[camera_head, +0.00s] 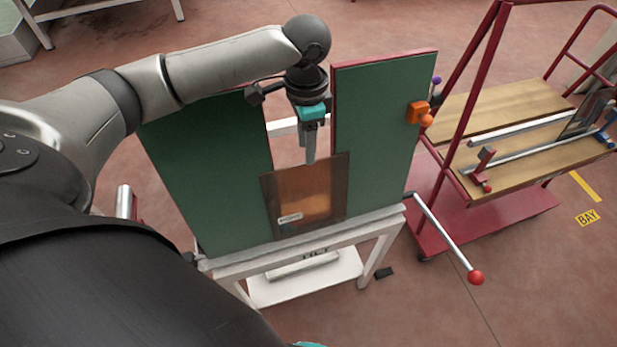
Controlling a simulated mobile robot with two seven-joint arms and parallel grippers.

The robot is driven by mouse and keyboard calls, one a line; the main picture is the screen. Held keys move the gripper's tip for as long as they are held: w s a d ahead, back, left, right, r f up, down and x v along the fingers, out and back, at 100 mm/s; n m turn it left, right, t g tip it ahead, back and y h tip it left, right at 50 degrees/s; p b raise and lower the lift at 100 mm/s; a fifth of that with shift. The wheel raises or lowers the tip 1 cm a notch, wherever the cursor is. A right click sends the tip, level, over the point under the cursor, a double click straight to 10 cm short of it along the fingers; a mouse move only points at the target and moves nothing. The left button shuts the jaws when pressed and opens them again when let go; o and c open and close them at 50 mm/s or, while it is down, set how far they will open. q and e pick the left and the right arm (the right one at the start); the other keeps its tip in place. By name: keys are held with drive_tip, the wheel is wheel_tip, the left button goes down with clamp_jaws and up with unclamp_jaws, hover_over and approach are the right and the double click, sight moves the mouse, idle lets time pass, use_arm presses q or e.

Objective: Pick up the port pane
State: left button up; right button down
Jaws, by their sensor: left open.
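A brown tinted glass pane (325,203) with a small pale label stands in the gap between two green panels of a white-framed stand. Its lower edge is at the stand's front ledge. The label is too small to read, so I cannot tell whether it is the port pane. My left gripper (310,157) points down at the pane's top edge and is open. One finger hides the other, and I cannot tell whether the fingers straddle or touch the glass. My right gripper is out of view.
The green panels (205,170) rise on both sides of the pane. An orange knob (418,113) sticks out of the right panel, and a red-tipped lever (450,240) juts out front right. A red cart (500,215) with wooden shelves stands at right, holding another dark pane (586,115).

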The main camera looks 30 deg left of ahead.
sight(306, 167)
use_arm(q)
drive_tip(key=shift+a+f, duration=0.1)
drive_tip(key=shift+f, duration=3.1)
clamp_jaws()
drive_tip(key=shift+w+r, duration=0.1)
drive_tip(key=shift+r, duration=0.05)
